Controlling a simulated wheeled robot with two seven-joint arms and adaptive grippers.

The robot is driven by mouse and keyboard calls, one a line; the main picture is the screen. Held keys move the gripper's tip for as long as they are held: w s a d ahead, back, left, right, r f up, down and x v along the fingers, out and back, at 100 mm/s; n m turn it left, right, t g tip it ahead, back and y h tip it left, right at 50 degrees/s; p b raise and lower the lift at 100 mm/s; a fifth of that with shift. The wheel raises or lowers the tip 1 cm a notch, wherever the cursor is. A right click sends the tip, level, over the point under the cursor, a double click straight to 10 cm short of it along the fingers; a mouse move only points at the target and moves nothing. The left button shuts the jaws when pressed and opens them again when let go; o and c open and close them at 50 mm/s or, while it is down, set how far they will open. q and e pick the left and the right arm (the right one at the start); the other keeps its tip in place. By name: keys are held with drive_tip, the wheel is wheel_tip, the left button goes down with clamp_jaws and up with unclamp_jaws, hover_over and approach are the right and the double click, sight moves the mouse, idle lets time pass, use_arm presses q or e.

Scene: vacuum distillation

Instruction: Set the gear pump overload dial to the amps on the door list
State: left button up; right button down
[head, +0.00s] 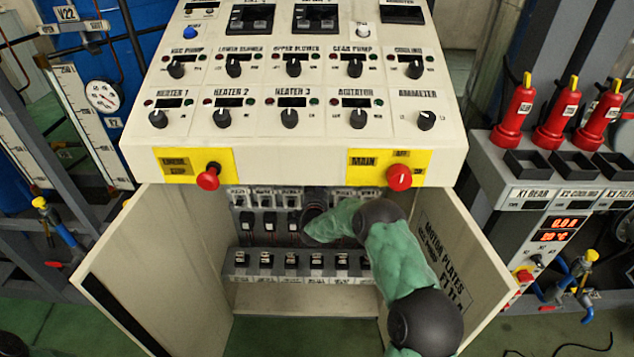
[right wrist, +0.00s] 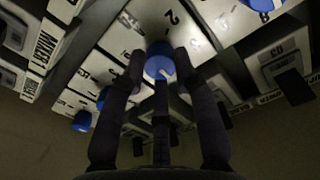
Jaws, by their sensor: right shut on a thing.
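My right arm reaches into the open cabinet, and its gripper is mostly hidden behind the green forearm in the head view. In the right wrist view my right gripper (right wrist: 160,78) is shut on a blue dial (right wrist: 158,62) on a white plate with printed numbers, a 2 among them. The dial's pointer and the plate's name cannot be read. The door list (head: 447,255), headed "MOTOR PLATES", is on the inner face of the right door; its amps are too small to read.
More blue dials (right wrist: 82,121) sit on neighbouring plates. The cabinet's left door (head: 165,265) and right door (head: 480,265) stand open on both sides of the arm. The console with red knobs (head: 399,177) overhangs the opening. A lower row of switches (head: 291,261) lies below.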

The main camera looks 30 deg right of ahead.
drive_tip(key=shift+r, duration=0.25)
drive_tip(key=c, duration=0.9)
unclamp_jaws()
drive_tip(key=shift+c, duration=0.2)
drive_tip(key=shift+f, duration=0.1)
drive_tip(key=v, duration=1.2)
drive_tip(key=shift+w+f, duration=0.1)
